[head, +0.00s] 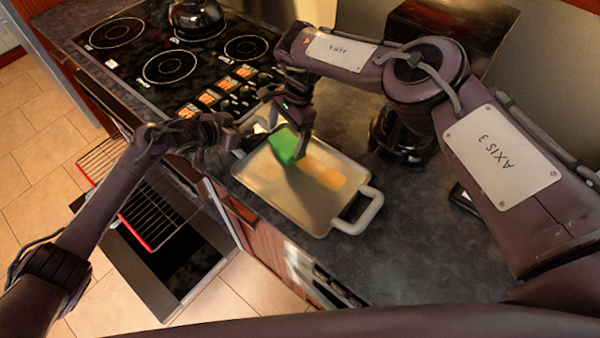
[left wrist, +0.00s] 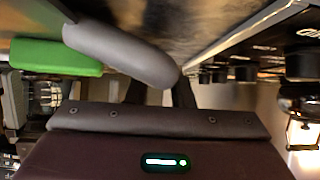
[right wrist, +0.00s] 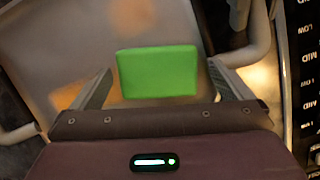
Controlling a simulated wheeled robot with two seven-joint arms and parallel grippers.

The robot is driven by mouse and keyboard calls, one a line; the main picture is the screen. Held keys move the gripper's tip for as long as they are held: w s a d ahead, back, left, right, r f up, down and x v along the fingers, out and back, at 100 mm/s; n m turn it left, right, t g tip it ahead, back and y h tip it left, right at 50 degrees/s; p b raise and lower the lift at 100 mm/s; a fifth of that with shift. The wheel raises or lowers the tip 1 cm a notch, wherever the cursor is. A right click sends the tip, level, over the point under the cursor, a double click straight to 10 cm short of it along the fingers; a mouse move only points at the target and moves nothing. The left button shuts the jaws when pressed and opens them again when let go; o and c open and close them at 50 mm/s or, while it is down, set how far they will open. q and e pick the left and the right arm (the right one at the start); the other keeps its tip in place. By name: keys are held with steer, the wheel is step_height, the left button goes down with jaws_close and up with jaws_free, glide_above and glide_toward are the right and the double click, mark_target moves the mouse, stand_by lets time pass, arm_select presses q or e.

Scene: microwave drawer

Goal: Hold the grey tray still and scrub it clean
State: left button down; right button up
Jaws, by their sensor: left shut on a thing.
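The grey tray (head: 284,205) lies on the dark counter with orange-brown stains on its floor. My left gripper (head: 236,140) is shut on the tray's near-stove handle, whose grey bar (left wrist: 120,52) shows between the fingers in the left wrist view. The green sponge (head: 283,146) is over the tray's far part, and it also shows in the left wrist view (left wrist: 55,57). My right gripper (right wrist: 160,72) is spread around the sponge, with narrow gaps beside it in the right wrist view. Whether the sponge touches the tray floor is hard to tell.
A black stovetop (head: 170,65) with a kettle (head: 197,17) is at the back left. An oven with a pulled-out rack (head: 150,215) is below left. A dark appliance (head: 404,140) stands right of the tray.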

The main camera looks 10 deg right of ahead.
steer(key=c, duration=1.5)
steer(key=shift+o, duration=0.2)
steer(key=shift+s+d+f, duration=0.2)
steer(key=shift+s+d, duration=0.45)
steer(key=shift+d, duration=0.1)
steer(key=shift+s+d+r, duration=0.2)
steer(key=shift+s+d, duration=1.1)
steer(key=shift+s, duration=0.1)
steer(key=shift+s+d, duration=0.7)
steer(key=shift+d, duration=0.05)
steer(key=shift+s+d+f, duration=0.2)
steer(key=shift+s+d, duration=0.85)
steer(key=shift+d, duration=0.05)
steer(key=shift+s+d+r, duration=0.2)
steer(key=shift+s+d, duration=1.5)
steer(key=shift+d, duration=0.05)
steer(key=shift+w, duration=0.1)
